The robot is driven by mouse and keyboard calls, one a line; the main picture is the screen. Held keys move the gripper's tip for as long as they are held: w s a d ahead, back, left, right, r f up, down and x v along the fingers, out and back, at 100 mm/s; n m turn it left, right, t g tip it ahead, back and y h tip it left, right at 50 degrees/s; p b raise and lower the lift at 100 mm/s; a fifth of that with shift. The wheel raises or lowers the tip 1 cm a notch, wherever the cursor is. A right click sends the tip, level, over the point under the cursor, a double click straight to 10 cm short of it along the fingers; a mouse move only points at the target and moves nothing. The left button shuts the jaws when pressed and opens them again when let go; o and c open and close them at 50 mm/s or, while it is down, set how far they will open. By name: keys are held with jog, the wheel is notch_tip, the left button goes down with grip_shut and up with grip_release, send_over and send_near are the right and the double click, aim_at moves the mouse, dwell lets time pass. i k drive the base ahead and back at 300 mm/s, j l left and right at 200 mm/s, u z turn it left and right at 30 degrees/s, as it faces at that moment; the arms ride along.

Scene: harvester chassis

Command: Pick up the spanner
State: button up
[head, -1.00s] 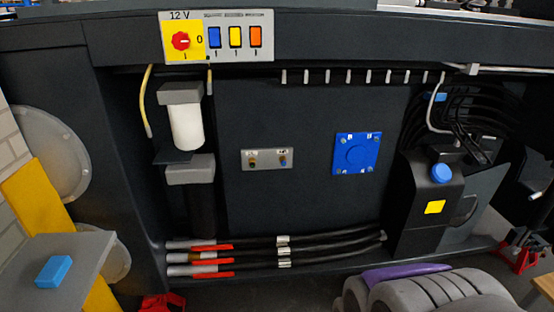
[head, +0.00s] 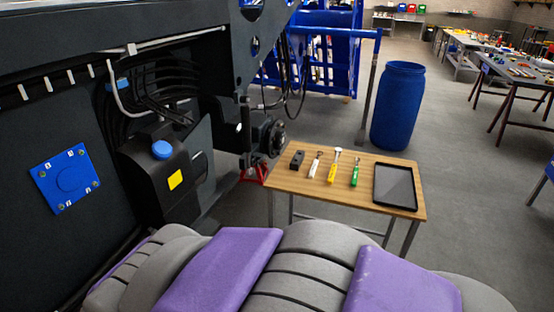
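Several small tools lie in a row on a small wooden table (head: 290,184) right of the middle. One is slim and pale with a dark or reddish end (head: 315,164). One has a yellow handle and a pale, wider head (head: 334,165). One has a green handle (head: 354,173). They are too small to tell for sure which is the spanner. My gripper is not in view; grey and purple parts of my own body fill the bottom, apart from the table.
A black block (head: 297,159) and a dark tablet-like tray (head: 395,186) also lie on the table. The dark harvester chassis (head: 45,130) stands at left, with a red stand (head: 252,172) near the table. A blue barrel (head: 398,106) stands behind. Floor right of the table is open.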

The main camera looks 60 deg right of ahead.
aim_at(314, 166)
jog(key=z, duration=2.45)
jog(key=i+j+z, duration=0.25)
jog(key=i+j, duration=0.65)
jog(key=i, duration=0.15)
jog(key=i+j+z, duration=0.25)
jog(key=i+j, duration=0.7)
jog(key=j, duration=0.15)
